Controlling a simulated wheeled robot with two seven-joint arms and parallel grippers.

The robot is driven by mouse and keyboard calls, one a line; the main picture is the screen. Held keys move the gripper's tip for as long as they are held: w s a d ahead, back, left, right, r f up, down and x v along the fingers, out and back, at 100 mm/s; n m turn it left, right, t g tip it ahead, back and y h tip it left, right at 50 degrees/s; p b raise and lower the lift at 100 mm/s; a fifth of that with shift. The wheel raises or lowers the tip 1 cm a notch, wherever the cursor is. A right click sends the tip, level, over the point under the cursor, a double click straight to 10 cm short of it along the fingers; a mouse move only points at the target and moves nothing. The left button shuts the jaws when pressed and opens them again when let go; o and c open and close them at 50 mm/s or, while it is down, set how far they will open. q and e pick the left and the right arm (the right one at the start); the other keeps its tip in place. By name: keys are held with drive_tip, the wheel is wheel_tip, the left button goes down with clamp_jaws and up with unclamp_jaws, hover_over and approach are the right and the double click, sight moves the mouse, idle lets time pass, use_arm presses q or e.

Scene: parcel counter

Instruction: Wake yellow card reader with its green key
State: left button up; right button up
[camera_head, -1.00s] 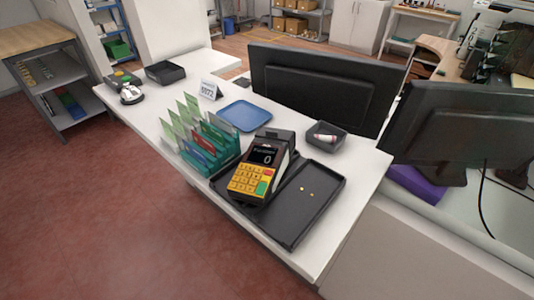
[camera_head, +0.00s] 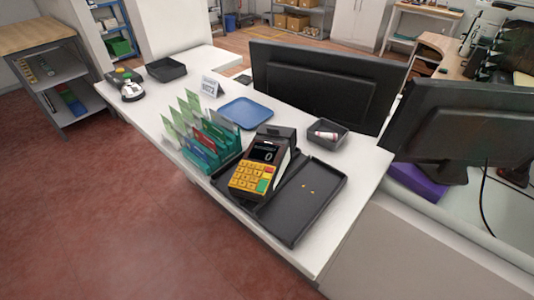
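The yellow card reader (camera_head: 262,163) stands in the middle of the white counter, tilted up toward me. Its dark screen (camera_head: 265,152) shows small text and a 0. Its yellow keypad (camera_head: 246,178) has a green key (camera_head: 262,185) at the lower right corner and a red or orange key just above it. Nothing touches the reader's keys. Neither of my grippers is in view.
A black tray (camera_head: 290,228) with small yellowish bits lies right of the reader. A teal card rack (camera_head: 229,139) stands left of it. A blue tray (camera_head: 246,113), a small dark bin (camera_head: 341,137) and two monitors (camera_head: 325,86) are behind. Red floor lies in front.

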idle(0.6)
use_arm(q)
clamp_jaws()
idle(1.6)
